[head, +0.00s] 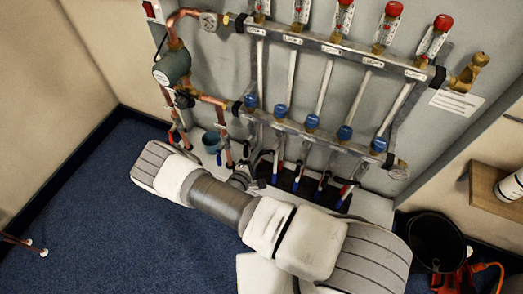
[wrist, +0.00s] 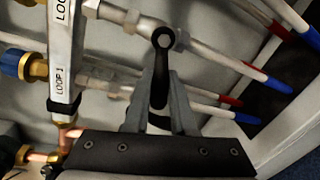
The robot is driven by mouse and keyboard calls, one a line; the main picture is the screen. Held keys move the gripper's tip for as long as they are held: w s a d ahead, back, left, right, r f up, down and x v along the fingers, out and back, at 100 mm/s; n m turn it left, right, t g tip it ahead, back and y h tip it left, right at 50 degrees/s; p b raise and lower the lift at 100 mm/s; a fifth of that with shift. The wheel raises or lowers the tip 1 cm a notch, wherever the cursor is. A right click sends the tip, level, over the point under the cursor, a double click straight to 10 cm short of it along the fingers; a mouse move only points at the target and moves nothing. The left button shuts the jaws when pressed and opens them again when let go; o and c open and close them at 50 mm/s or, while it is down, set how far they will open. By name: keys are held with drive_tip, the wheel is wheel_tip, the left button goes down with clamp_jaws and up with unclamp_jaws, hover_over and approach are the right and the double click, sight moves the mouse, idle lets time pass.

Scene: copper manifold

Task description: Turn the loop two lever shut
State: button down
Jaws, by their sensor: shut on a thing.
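In the wrist view a black lever (wrist: 160,78) sits on a valve in a pipe (wrist: 205,52) that leaves the manifold bar at a label cut off after "LOO". The lever points down the picture from its round pivot, at a steep angle to the pipe. My gripper (wrist: 159,98) has one grey finger on each side of the lever and is shut on it. In the head view my gripper (head: 243,178) is at the lower manifold's left part, and it hides the lever there.
The bar label "LOOP 1" (wrist: 78,85) marks the neighbouring pipe, close to my fingers. Blue caps (head: 312,121) line the lower manifold bar, with red caps (head: 393,8) above. Copper pipes (head: 205,98) stand at left. A black bucket (head: 436,240) stands at right.

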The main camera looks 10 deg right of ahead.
drive_tip(key=shift+w+r+m+p, duration=0.1)
drive_tip(key=shift+r+m+p, duration=0.35)
drive_tip(key=shift+m+p, duration=0.3)
drive_tip(key=shift+r+m+p, duration=0.4)
drive_tip(key=shift+m+p, duration=0.1)
drive_tip(key=shift+m, duration=0.35)
drive_tip(key=shift+a+r, duration=0.1)
drive_tip(key=c, duration=0.8)
unclamp_jaws()
drive_tip(key=shift+o, duration=0.2)
drive_tip(key=p+v, duration=0.1)
drive_tip(key=v, duration=1.1)
drive_tip(key=shift+d+p, duration=0.2)
drive_tip(key=shift+p, duration=0.2)
